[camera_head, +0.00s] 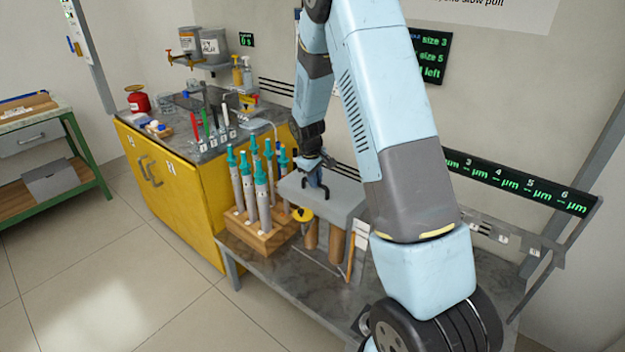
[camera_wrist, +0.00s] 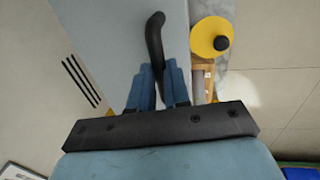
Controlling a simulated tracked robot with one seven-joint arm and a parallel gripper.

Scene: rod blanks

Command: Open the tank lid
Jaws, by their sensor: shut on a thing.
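The tank lid (camera_head: 346,192) is a flat grey panel on top of the tank on the metal bench; in the wrist view it is the pale grey surface (camera_wrist: 100,35). It looks level in the head view. A dark curved handle (camera_wrist: 155,40) stands on it. My gripper (camera_head: 315,180) is at the lid top, and in the wrist view its blue fingers (camera_wrist: 158,82) are shut on the handle, one on each side. The handle's lower part is hidden between the fingers. A yellow round knob (camera_head: 302,214) sits at the tank's front; it also shows in the wrist view (camera_wrist: 208,38).
A wooden rack (camera_head: 262,238) of several teal-capped rods stands close left of the tank. A yellow cabinet (camera_head: 180,190) with bottles and jars is behind it. Dark wall displays (camera_head: 520,185) hang at the right. The floor in front is clear.

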